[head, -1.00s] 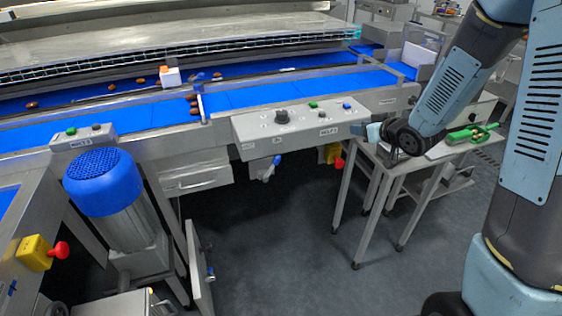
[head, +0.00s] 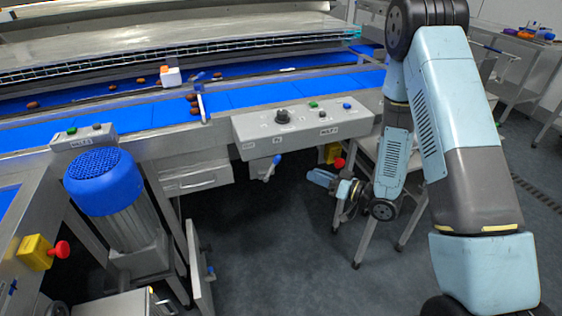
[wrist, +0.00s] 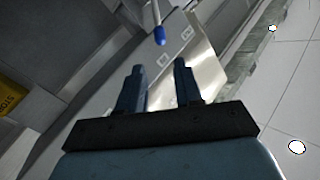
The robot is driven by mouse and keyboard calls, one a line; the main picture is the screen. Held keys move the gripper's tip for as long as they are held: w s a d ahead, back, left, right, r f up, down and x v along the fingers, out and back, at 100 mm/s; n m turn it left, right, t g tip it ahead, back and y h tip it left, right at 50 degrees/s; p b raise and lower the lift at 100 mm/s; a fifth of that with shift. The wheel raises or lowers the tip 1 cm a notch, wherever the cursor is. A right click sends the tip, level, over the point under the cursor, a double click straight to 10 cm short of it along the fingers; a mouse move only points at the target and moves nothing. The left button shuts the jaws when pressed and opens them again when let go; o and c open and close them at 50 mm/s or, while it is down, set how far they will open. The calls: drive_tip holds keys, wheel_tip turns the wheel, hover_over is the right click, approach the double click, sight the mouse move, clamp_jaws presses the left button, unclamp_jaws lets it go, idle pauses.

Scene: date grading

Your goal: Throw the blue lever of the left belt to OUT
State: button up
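A lever with a blue knob (head: 276,160) sticks out beneath the grey control box on the belt's front side. In the wrist view its pale rod and blue knob (wrist: 159,36) show just beyond my fingertips, in front of a metal plate (wrist: 204,62) with two small labels, too small to read. My gripper (head: 313,177) is right of the lever and slightly lower, pointing left towards it. In the wrist view my gripper (wrist: 159,70) has its two fingers apart with nothing between them. The fingers do not touch the lever.
The control box (head: 300,123) with knob and buttons overhangs the lever. A yellow box with a red button (head: 339,163) sits close behind my gripper. A blue motor (head: 104,182) stands left, and a drawer (head: 196,178) lies left of the lever. The floor below is clear.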

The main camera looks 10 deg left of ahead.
sight(274, 164)
drive_tip(key=x, duration=1.3)
drive_tip(key=shift+a, duration=0.2)
drive_tip(key=shift+w, duration=0.1)
drive_tip(key=shift+c, duration=0.4)
clamp_jaws()
